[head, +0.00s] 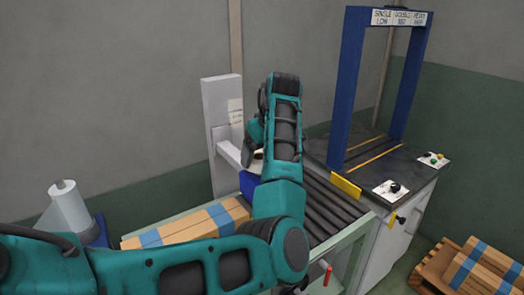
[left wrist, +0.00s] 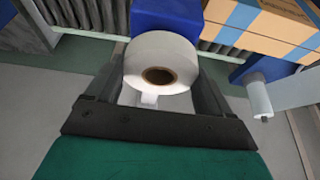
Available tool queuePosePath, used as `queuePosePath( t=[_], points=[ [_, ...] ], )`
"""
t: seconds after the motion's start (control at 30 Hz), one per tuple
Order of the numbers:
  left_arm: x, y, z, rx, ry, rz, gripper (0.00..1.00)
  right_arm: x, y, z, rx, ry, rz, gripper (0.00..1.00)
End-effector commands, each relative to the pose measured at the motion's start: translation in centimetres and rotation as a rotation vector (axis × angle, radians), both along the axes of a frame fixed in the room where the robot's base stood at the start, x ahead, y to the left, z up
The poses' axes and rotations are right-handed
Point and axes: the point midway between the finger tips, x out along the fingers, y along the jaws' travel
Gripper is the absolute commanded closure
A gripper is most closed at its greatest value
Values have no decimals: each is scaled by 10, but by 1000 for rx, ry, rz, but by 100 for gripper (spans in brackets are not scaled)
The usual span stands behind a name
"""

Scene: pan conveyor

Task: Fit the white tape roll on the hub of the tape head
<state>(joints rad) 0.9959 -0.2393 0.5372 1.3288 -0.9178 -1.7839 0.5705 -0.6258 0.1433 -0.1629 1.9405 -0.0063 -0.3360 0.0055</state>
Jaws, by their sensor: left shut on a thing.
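The white tape roll (left wrist: 160,65) sits between the two fingers of my left gripper (left wrist: 158,80) in the left wrist view, its brown core facing the camera. The gripper is shut on it. In the head view a sliver of the roll (head: 258,155) shows beside my forearm, which hides most of the gripper. The blue part of the tape head (head: 249,184) is by the white post's arm, and a blue block (left wrist: 166,18) shows just beyond the roll in the wrist view. The hub is not clearly visible, and I cannot tell whether the roll touches it. My right gripper is not in view.
A white post (head: 222,115) with a side arm stands behind the roller conveyor (head: 322,208). A taped carton (head: 190,223) lies on the conveyor at left. A white roll on a blue stand (head: 70,207) is farther left. A blue frame (head: 350,75) stands at right.

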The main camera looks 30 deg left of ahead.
Motion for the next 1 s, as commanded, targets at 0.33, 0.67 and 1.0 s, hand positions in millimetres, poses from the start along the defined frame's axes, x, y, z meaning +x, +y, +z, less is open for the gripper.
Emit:
queuePosePath(
  t=[0.33, 0.67, 1.0],
  points=[
    [0, 0, -9, 0, 0, 0, 50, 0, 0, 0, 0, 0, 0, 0],
    [0, 0, -17, 0, 0, -1, 50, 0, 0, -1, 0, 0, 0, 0],
    [0, 0, -25, 0, -1, -1, 50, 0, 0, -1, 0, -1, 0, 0]
  ],
)
